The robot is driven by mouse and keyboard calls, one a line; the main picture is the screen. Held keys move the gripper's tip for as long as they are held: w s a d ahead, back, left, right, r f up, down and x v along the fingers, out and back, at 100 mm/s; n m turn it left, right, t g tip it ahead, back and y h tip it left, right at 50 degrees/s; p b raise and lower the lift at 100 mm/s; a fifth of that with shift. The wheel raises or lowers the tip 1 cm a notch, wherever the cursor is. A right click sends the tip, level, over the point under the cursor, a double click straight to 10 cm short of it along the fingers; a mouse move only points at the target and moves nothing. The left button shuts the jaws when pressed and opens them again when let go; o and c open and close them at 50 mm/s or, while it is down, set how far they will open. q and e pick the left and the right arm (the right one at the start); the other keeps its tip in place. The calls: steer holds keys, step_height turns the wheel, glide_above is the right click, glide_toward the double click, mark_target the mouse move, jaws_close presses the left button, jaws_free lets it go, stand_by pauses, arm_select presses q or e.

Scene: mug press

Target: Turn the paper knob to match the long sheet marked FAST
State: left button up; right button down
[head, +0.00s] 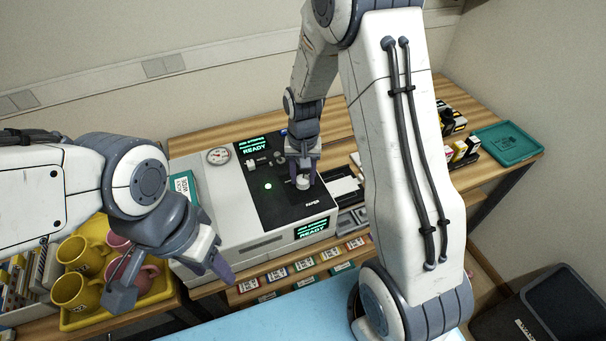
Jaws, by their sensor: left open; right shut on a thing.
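The mug press (220,215) is a white machine with a black top panel, standing on the wooden bench. Its screens read READY in green. The paper knob (303,183) is a small pale knob near the PAPER label on the panel. My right gripper (303,172) points down from above and is shut on the paper knob; its pointer is too small to read. My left gripper (180,282) is open and empty, in front of the press at the left. A long sheet marked FAST cannot be made out in this view.
A yellow tray (150,298) with yellow and pink mugs stands at the left. Small labelled cards (305,264) line the shelf front. A green tray (507,143) and small boxes sit at the right. A dark bin (550,312) stands at lower right. The blue surface (270,325) in front is clear.

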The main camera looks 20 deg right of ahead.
mark_target(303, 179)
steer(key=n, duration=0.5)
steer(key=shift+r+n, duration=0.1)
steer(key=shift+n, duration=0.3)
stand_by(0.4)
steer(key=shift+c, duration=2.1)
jaws_free()
step_height(303, 179, up, 10)
steer(key=b, duration=0.1)
steer(key=shift+r, duration=0.2)
